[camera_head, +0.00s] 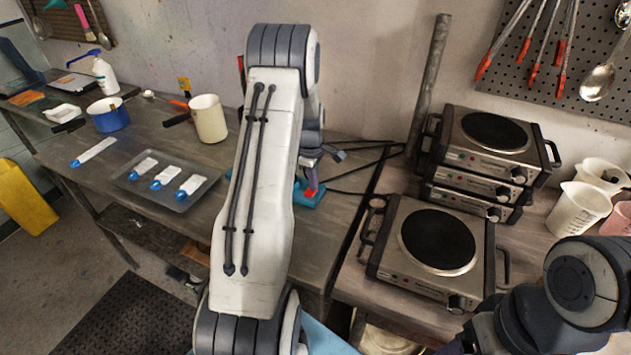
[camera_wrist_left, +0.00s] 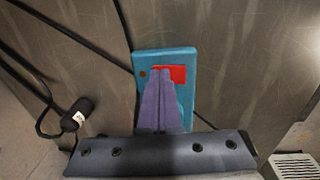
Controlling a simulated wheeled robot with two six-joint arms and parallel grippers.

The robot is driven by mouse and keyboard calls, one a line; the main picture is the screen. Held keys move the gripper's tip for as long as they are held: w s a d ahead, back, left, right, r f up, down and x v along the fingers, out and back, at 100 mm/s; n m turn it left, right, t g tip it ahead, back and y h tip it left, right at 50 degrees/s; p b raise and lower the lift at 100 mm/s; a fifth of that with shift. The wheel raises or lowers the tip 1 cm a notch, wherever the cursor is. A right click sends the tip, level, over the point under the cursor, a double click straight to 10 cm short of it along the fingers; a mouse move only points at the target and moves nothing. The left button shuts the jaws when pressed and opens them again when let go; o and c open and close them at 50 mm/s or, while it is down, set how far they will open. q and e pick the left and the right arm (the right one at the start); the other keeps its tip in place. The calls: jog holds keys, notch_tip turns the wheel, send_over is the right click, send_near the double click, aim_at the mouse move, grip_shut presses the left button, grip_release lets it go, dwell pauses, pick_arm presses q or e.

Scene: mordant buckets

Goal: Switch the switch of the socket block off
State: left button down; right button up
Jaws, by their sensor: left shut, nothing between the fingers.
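The socket block (camera_head: 316,201) is a blue-teal block on the worktable behind my left arm, partly hidden by it. Its red switch (camera_head: 311,191) shows just below my left gripper (camera_head: 309,183). In the left wrist view the block (camera_wrist_left: 188,102) lies on the table with the red switch (camera_wrist_left: 179,73) near its far end. My left gripper (camera_wrist_left: 160,72) is shut and empty, its purple fingers over the block, with the tips overlapping the switch's left part. I cannot tell whether they touch it or which way the switch is set. My right gripper is out of view.
Black cables (camera_head: 355,168) run from near the block toward the stacked hotplates (camera_head: 490,145). A single hotplate (camera_head: 405,275) stands on the right. A cream pot (camera_head: 208,118) and a tray (camera_head: 135,182) stand left of my arm. A black plug (camera_wrist_left: 76,116) lies left of the block.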

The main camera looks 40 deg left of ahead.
pick_arm(q)
jog(key=shift+s, duration=0.25)
jog(key=shift+s+d+r, duration=0.1)
jog(key=shift+s+d, duration=0.1)
jog(key=shift+s, duration=0.35)
jog(key=shift+r, duration=0.1)
jog(key=shift+r+p, duration=0.25)
jog(key=shift+p, duration=0.2)
jog(key=r+p, duration=0.3)
jog(key=r, duration=0.1)
jog(key=shift+w+a+r+p, duration=0.1)
jog(key=shift+w+p, duration=0.15)
jog(key=shift+p, duration=0.05)
jog(key=shift+w+a+r+b, duration=0.15)
jog(key=shift+r+b, duration=0.3)
jog(key=shift+b, duration=0.4)
notch_tip(320, 180, up, 7)
jog(key=b, duration=0.1)
send_over(312, 192)
jog(key=w, duration=0.1)
jog(key=shift+w+a+r, duration=0.1)
jog(key=shift+a+r, duration=0.1)
jog(key=shift+r, duration=0.4)
